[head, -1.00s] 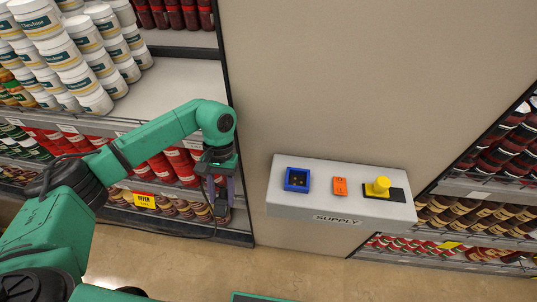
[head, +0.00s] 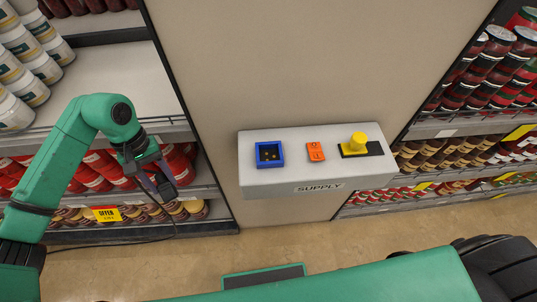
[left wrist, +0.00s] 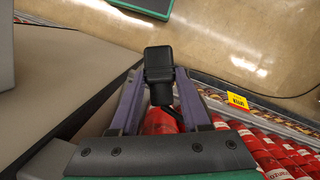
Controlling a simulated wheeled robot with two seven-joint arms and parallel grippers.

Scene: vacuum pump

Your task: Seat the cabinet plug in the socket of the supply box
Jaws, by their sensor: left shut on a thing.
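The grey supply box (head: 265,184) is fixed to the beige pillar in the head view. Its blue-rimmed socket (head: 269,155) is on the top face at the left and looks empty. My left gripper (head: 167,190) is left of the box, apart from it, in front of the shelf. In the left wrist view its purple fingers are shut on the black cabinet plug (left wrist: 158,64), which sits between the fingertips. The plug is hard to make out in the head view. My right gripper is out of view; a green link of my right arm crosses the bottom of the head view.
An orange switch (head: 315,151) and a yellow knob (head: 359,143) are on the box top, right of the socket. Shelves of jars and cans flank the pillar. A dark cable (head: 130,243) hangs low near the left shelf. Space above the box is clear.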

